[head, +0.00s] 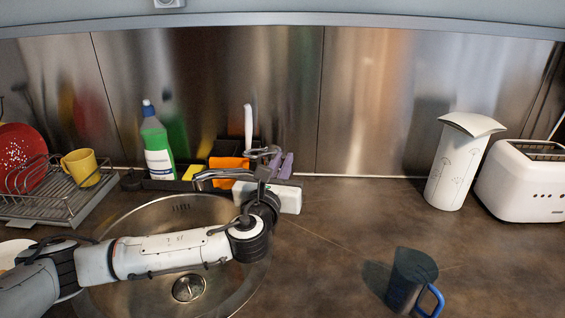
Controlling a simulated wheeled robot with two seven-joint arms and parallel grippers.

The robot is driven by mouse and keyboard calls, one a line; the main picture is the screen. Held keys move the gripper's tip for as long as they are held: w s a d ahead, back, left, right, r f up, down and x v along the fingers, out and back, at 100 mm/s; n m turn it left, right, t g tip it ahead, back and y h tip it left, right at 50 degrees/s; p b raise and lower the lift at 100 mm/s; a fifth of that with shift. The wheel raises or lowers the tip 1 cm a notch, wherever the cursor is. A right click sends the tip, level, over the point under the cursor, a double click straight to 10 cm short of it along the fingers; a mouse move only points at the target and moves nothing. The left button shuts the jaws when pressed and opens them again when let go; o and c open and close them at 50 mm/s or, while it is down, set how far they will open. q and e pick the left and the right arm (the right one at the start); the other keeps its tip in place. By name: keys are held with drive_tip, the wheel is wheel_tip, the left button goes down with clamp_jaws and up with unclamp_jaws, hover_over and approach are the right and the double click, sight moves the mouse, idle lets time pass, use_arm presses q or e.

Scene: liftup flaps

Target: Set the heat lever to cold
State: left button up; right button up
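The chrome faucet (222,174) stands at the back of the round sink (188,208), its spout curving to the left. A chrome piece at its top (262,152) looks like its lever; its exact setting is hard to make out. My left arm crosses over the sink from the left. My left gripper (280,163) is right beside the faucet, its white body covering the faucet's lower right part. Two purple, finger-like parts stick up close together near the lever. I cannot tell whether they touch it or how far apart they are. My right gripper is not in view.
A caddy with a green bottle (157,145), an orange item (229,163) and a brush stands behind the sink. A dish rack (62,200) with a yellow mug is at left. A dark blue mug (408,279), white canister (458,165) and toaster (520,185) stand at right. The middle counter is clear.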

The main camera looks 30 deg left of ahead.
use_arm(q)
clamp_jaws()
drive_tip(key=shift+s+f+n+t+y+b, duration=0.4)
drive_tip(key=shift+t+b, duration=0.5)
drive_tip(key=shift+b, duration=1.5)
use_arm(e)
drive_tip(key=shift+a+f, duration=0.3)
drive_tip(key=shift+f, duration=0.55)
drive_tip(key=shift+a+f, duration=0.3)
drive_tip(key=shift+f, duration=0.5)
use_arm(q)
drive_tip(key=shift+o, duration=1.2)
unclamp_jaws()
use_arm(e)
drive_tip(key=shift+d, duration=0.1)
use_arm(q)
drive_tip(key=shift+s+f, duration=0.1)
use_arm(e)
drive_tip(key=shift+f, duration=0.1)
use_arm(q)
drive_tip(key=v, duration=1)
drive_tip(key=shift+b, duration=0.35)
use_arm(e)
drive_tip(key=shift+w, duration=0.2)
